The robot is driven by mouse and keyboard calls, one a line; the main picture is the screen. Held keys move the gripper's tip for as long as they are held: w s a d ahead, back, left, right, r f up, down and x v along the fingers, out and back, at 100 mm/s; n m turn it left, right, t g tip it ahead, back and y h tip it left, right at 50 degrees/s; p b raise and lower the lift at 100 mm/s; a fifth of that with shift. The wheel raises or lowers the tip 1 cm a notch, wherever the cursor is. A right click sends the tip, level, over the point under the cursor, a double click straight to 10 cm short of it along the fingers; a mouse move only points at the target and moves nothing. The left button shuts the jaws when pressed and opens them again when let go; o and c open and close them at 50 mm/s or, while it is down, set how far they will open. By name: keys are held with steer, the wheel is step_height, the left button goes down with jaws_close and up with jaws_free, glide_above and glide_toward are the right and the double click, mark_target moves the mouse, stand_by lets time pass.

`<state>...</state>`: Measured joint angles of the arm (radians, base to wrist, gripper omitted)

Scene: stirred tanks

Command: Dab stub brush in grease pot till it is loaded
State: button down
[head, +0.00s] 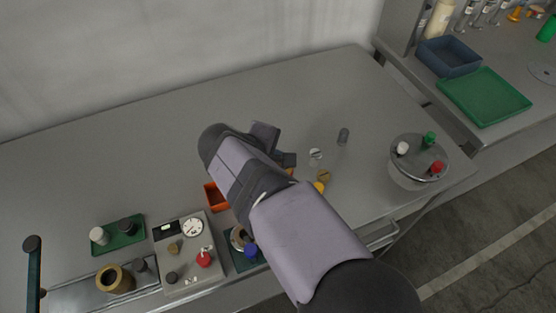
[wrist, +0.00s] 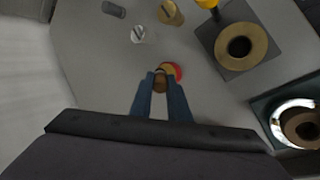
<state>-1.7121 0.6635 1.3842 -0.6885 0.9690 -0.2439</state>
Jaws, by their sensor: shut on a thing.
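My gripper (wrist: 160,92) is shut on a small tan-brown piece, which I take to be the stub brush (wrist: 160,82). Only its end shows between the blue fingertips in the wrist view. Just beyond the fingertips is a small round red and yellow thing, perhaps the grease pot (wrist: 174,71), partly hidden behind the held piece. I cannot tell whether the two touch or whether the brush carries grease. In the head view my arm hides the held piece and most of what lies below my gripper (head: 287,160).
Near my gripper stand a grey cylinder (head: 343,136), a pale slotted piece (head: 315,154) and a brass piece (head: 324,175). A lidded tank (head: 410,180) with coloured knobs is at right. An orange tray (head: 215,199) and a gauge panel (head: 190,253) are at left. The back of the bench is clear.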

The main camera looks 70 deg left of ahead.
steer(key=shift+f+b, duration=0.3)
steer(key=shift+f, duration=0.3)
stand_by(0.8)
steer(key=shift+r, duration=0.15)
steer(key=shift+r+p, duration=3)
steer(key=shift+r, duration=0.45)
